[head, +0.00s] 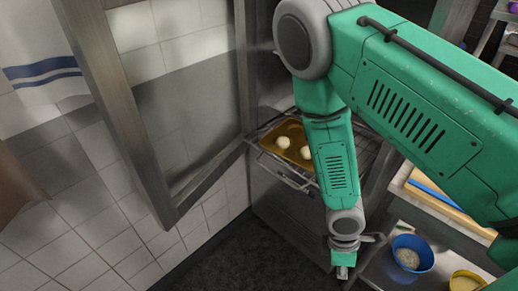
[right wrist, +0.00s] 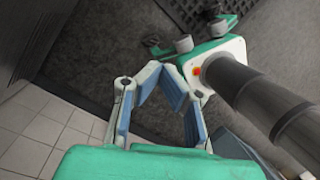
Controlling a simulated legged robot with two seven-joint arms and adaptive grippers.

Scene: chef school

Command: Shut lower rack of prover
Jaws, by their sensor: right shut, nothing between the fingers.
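The prover (head: 285,205) is a steel cabinet in the middle of the head view. A wire rack (head: 268,160) sticks out at its front and bears a yellow-brown tray (head: 270,140) with pale dough balls. Whether this is the lower rack I cannot tell, as my right arm covers part of it. My right gripper (head: 342,270) hangs low in front and to the right of the rack, apart from it, pointing down. In the right wrist view its fingers (right wrist: 168,82) are shut with nothing between them. My left gripper is not in view.
The prover's glazed door (head: 185,110) stands open at the left. To the right is a steel shelf with a blue bowl (head: 412,258) and a yellow bowl (head: 466,282), below a board (head: 440,200). The dark floor (head: 245,260) in front is clear.

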